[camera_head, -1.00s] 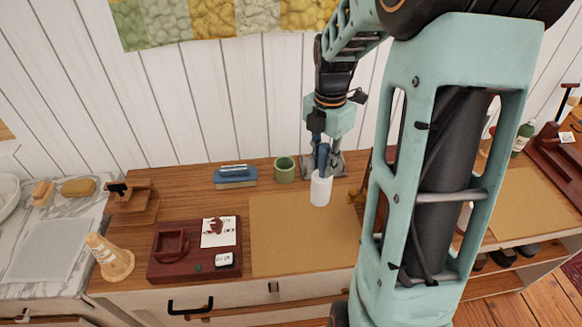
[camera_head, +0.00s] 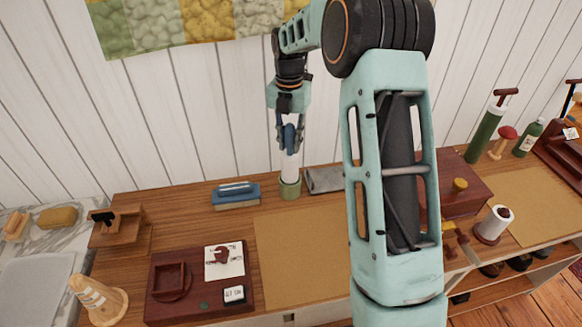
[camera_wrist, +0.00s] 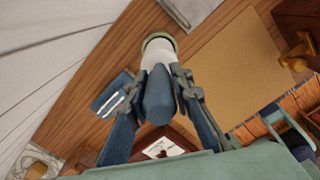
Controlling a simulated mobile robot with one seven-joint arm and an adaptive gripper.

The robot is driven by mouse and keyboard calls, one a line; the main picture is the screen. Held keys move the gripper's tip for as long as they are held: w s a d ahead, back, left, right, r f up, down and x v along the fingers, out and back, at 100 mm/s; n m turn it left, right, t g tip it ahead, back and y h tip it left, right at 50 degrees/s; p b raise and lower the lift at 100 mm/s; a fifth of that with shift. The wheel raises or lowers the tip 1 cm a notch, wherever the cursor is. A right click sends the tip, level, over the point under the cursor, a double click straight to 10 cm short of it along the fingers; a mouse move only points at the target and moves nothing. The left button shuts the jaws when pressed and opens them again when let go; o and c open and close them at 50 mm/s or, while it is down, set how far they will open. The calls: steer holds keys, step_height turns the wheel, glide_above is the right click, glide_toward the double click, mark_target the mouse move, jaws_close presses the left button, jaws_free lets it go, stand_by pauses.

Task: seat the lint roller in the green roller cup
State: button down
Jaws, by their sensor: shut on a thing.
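The lint roller has a white roll (camera_head: 289,168) and a blue handle (camera_wrist: 160,97). My gripper (camera_head: 291,138) is shut on the handle, with a finger on either side in the wrist view. The roller hangs near upright with the white roll down. The green roller cup (camera_head: 290,191) stands on the wooden counter directly below, and the roll's lower end meets its mouth. In the wrist view the green rim (camera_wrist: 159,36) curves around the far end of the roll. How deep the roll sits is hidden.
A blue block-like brush (camera_head: 236,194) stands just left of the cup, and a grey metal piece (camera_head: 324,180) lies just right. A tan mat (camera_head: 300,250) lies in front, bare. A dark red tray (camera_head: 200,285) is at front left. The white plank wall is close behind.

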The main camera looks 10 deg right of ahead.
mark_target(290, 125)
steer(key=shift+f, duration=2.95)
steer(key=shift+f, duration=0.15)
steer(key=c, duration=1.7)
jaws_free()
step_height(290, 125, up, 12)
steer(key=shift+r, duration=0.2)
steer(key=shift+d, duration=0.1)
